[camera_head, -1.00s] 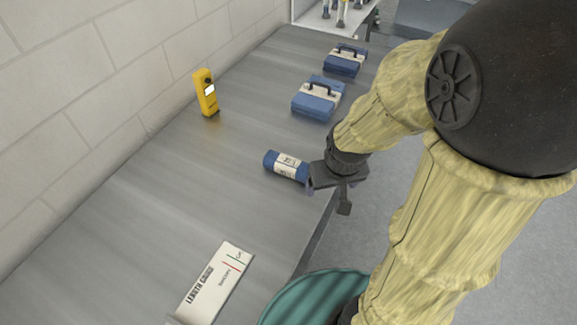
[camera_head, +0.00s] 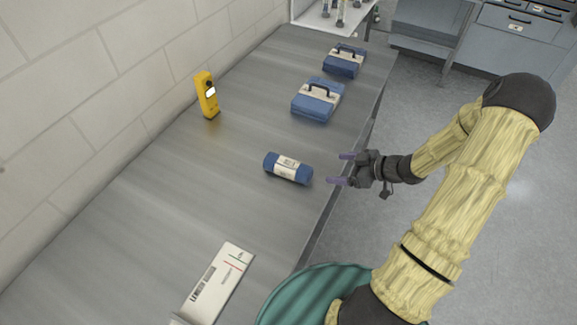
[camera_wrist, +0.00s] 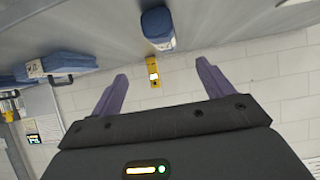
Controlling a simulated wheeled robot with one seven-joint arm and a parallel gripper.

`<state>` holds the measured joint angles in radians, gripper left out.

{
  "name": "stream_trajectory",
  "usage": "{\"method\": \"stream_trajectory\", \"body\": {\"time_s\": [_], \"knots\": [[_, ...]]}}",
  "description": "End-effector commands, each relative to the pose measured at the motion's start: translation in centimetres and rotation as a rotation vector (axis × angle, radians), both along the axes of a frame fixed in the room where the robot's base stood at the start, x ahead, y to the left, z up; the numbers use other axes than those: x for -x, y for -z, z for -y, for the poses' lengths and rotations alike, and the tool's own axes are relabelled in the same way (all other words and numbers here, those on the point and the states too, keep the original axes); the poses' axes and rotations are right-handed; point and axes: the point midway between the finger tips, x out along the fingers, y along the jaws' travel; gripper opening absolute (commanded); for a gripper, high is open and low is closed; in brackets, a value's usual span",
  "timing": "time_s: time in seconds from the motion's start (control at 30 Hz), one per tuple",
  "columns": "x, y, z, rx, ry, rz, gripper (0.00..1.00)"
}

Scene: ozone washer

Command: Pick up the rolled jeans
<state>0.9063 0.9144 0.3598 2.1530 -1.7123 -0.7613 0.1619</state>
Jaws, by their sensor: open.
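The rolled jeans (camera_head: 288,168) are a dark blue roll with a white printed band, lying on the grey bench near its right edge. My gripper (camera_head: 342,169) is open and empty, just right of the roll and apart from it, with its purple fingers pointing left toward the roll's right end. In the wrist view the blue end of the roll (camera_wrist: 157,27) shows at the top, beyond and between the open fingers of my gripper (camera_wrist: 158,85).
A yellow handheld device (camera_head: 207,96) stands near the wall. Two blue cases with handles, a nearer one (camera_head: 317,101) and a farther one (camera_head: 344,62), sit farther along the bench. A white length-check board (camera_head: 217,284) lies at the near end. Bench around the roll is clear.

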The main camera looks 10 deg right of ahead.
Motion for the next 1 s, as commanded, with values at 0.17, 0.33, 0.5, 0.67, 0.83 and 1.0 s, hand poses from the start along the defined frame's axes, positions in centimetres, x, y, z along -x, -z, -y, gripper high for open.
{"method": "stream_trajectory", "body": {"time_s": [0.17,0.33,0.5,0.67,0.83,1.0], "knots": [[0.4,-0.1,-0.1,-0.035,-0.031,0.023,0.8],[0.4,0.0,-0.1,-0.032,-0.03,0.022,0.8],[0.0,0.2,-0.6,-0.032,-0.029,0.02,0.8],[-1.1,1.3,-2.4,-0.035,-0.031,0.018,0.8],[-2.6,2.6,-4.3,-0.034,-0.03,0.018,0.8],[-4.0,3.8,-6.2,-0.034,-0.029,0.019,0.8]]}}
